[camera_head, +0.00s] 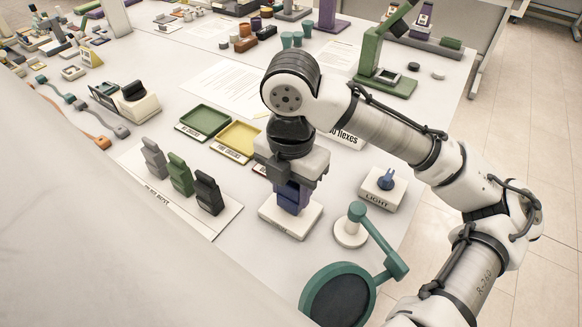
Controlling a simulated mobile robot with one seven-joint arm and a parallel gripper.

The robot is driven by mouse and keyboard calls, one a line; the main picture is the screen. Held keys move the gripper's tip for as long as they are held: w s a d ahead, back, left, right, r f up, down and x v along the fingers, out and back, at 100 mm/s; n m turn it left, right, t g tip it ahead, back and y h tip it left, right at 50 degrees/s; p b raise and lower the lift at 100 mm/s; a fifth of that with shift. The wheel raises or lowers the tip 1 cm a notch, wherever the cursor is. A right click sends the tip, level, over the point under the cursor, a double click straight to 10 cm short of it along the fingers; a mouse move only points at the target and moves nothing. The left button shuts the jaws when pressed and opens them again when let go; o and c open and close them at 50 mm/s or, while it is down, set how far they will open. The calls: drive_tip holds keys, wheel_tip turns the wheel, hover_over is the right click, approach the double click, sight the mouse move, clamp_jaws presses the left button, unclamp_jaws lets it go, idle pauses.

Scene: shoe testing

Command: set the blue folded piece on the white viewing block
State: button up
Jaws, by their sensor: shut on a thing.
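My gripper (291,182) points down near the middle of the camera_head view, closed around the blue folded piece (293,200). The piece is dark blue, and its upper part is hidden by my gripper. It is upright over the white viewing block (290,221), a low square block on the table. The piece's lower end overlaps the block's top in the picture. I cannot tell whether it touches the block or hangs just above it.
Grey (154,160), green (180,174) and black (208,192) folded pieces stand on a white board to the left. A green tray (206,122) and yellow tray (238,139) lie behind. A LIGHT block (382,190) and teal-armed magnifier stand (350,231) are close on the right.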

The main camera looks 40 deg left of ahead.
sight(291, 182)
drive_tip(key=shift+f, duration=0.4)
drive_tip(key=o, duration=1.1)
drive_tip(key=shift+c, duration=0.2)
wheel_tip(291, 182, up, 14)
drive_tip(key=shift+f, duration=0.15)
